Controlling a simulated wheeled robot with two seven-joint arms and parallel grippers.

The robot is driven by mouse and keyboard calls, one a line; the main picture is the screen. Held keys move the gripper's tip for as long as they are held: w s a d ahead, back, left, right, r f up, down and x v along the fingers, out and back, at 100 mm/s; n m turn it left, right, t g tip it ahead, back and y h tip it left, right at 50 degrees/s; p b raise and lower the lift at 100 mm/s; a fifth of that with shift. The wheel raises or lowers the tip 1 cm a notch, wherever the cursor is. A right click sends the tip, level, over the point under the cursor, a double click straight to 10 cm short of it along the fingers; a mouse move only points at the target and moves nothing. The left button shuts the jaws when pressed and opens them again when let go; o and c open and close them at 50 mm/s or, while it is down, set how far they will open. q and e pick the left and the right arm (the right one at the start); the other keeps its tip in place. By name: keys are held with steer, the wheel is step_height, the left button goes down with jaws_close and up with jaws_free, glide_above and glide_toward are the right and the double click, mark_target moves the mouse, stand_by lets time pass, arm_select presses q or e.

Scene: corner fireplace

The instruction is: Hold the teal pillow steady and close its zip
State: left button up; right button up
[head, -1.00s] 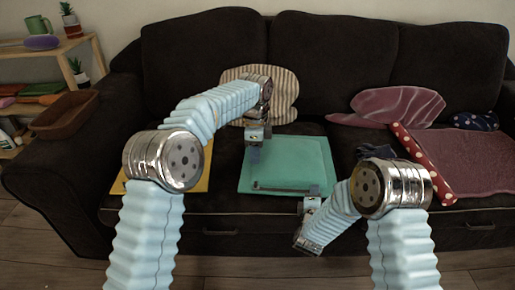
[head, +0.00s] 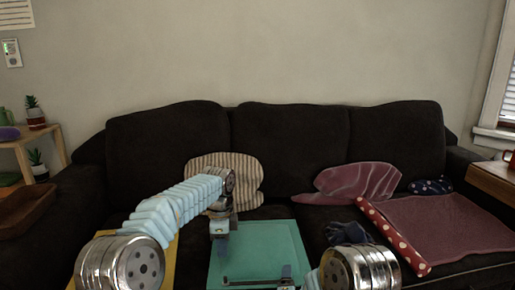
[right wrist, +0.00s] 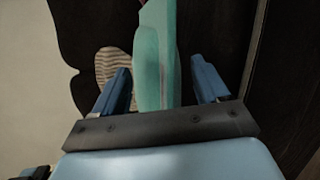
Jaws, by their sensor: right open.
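The teal pillow (head: 268,245) lies flat on the dark sofa seat, with a dark zip line (head: 250,282) along its front edge. My left gripper (head: 220,248) points down at the pillow's back-left part; its fingertips are too small and dark to tell whether they are open or pressing on it. My right gripper (head: 287,272) is at the pillow's front edge, right of the middle, partly cut off by the frame bottom. In the right wrist view its blue fingers (right wrist: 162,88) stand apart on both sides of the teal pillow (right wrist: 155,60). The zip's pull cannot be made out.
A striped cushion (head: 225,172) leans on the backrest behind the pillow. A yellow item (head: 160,262) lies to its left. A dark blue item (head: 350,233), a dotted red roll (head: 395,238) and a mauve cloth (head: 440,225) lie to its right. A mauve cushion (head: 350,182) is behind them.

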arm_select(q)
steer(key=shift+f, duration=0.1)
arm_select(e)
steer(key=shift+s+f, duration=0.15)
steer(key=shift+f, duration=0.35)
